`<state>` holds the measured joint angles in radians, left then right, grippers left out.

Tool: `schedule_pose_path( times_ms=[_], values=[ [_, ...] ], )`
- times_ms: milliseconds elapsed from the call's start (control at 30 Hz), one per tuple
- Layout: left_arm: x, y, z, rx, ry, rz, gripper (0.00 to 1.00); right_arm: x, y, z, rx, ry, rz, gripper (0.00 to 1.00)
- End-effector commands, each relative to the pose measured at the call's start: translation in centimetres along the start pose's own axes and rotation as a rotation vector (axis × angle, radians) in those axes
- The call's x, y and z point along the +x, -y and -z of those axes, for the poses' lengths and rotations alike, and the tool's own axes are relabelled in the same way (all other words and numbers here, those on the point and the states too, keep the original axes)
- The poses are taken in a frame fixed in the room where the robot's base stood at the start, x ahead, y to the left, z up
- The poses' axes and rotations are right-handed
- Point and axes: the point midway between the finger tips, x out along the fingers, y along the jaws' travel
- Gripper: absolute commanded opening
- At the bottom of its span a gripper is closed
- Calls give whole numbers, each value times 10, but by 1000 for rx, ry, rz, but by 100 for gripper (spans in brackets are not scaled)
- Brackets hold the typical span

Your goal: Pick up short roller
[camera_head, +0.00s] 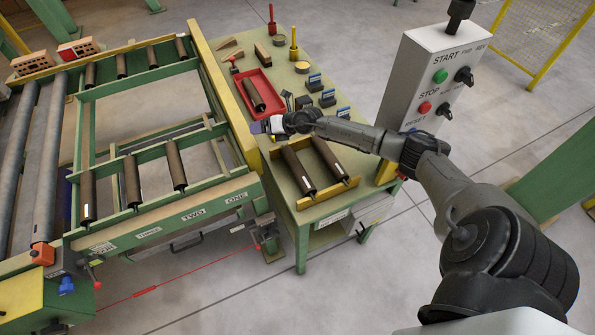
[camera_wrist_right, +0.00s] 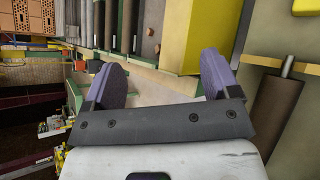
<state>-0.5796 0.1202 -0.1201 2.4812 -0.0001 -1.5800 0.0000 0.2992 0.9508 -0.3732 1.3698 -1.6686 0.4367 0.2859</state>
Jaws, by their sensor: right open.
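Two more dark rollers (camera_head: 299,172) (camera_head: 328,158) lie side by side at the table's near end, behind a yellow stop. Several short rollers (camera_head: 132,181) sit across the green conveyor frame. My right gripper (camera_head: 262,127) is between the tray and the pair of rollers, near the yellow rail. In the right wrist view its two purple-padded fingers (camera_wrist_right: 160,80) are spread, with nothing between them. A brown roller (camera_wrist_right: 276,112) shows right of them. My left gripper is not visible.
The yellow rail (camera_head: 222,90) runs along the conveyor's edge beside the table and shows ahead of the fingers in the wrist view (camera_wrist_right: 197,38). Black blocks (camera_head: 327,98) and small tools crowd the table's right side. A control box (camera_head: 432,78) stands at right.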

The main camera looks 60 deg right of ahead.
Motion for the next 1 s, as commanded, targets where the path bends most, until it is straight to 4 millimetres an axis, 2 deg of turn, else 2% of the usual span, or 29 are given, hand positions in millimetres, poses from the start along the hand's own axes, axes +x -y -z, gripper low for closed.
schedule_pose_path(
  times_ms=[33, 100, 200, 400, 700, 1000],
  values=[
    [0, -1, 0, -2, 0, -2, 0, -1, 17, 11, -17, -76, 65, 82],
    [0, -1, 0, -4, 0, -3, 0, -5, 37, 27, -34, -183, 153, 82],
    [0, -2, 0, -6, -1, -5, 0, -15, 61, 47, -46, -320, 273, 82],
    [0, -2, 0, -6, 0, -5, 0, -40, 88, 76, -35, -537, 463, 82],
    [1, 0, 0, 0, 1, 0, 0, -65, 98, 98, 46, -705, 596, 82],
    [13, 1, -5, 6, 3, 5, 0, -57, 106, 109, 78, -701, 610, 82]
  ],
)
